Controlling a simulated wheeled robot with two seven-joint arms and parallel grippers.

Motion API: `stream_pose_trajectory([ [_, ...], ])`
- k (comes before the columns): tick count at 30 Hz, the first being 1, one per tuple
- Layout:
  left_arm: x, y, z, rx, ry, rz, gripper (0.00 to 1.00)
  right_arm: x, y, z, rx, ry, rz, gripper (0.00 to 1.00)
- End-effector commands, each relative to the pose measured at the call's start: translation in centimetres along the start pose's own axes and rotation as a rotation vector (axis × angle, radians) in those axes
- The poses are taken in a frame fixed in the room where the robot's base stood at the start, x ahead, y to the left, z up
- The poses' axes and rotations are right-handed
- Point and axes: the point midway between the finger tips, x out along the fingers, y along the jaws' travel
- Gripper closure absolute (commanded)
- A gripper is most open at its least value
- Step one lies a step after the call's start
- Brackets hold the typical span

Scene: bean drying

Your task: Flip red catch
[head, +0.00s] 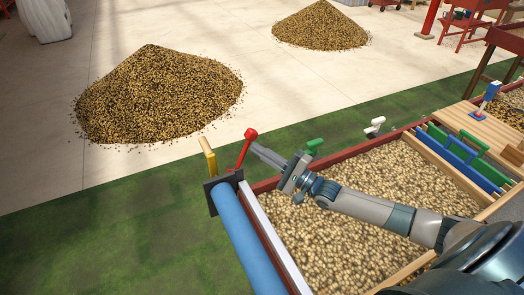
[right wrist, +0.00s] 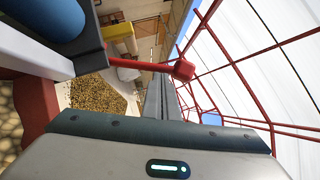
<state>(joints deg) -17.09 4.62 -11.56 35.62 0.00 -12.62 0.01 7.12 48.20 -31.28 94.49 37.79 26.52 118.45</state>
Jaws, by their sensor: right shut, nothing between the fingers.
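My left gripper is not in view.
A yellow lever (head: 208,155) stands left of the red one. The blue roller (head: 248,240) runs along the bean tray's red rim (head: 268,184). Bean piles (head: 160,95) lie on the floor beyond.

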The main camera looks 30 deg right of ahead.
Motion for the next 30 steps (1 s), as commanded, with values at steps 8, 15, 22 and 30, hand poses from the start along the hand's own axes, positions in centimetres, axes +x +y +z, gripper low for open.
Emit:
stream_pose_trajectory([
  [8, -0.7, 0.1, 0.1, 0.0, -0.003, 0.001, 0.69, 0.2, -0.3, 0.3, -0.035, -0.001, 0.024, 1.0],
  [15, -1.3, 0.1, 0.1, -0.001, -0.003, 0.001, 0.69, 0.4, -0.3, 0.6, -0.096, 0.0, 0.065, 1.0],
  [22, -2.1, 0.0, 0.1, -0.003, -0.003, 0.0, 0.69, 0.6, -0.6, 1.0, -0.161, -0.002, 0.108, 1.0],
  [30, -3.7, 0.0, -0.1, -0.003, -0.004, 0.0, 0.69, 1.5, -0.8, 2.3, -0.206, 0.0, 0.139, 1.0],
])
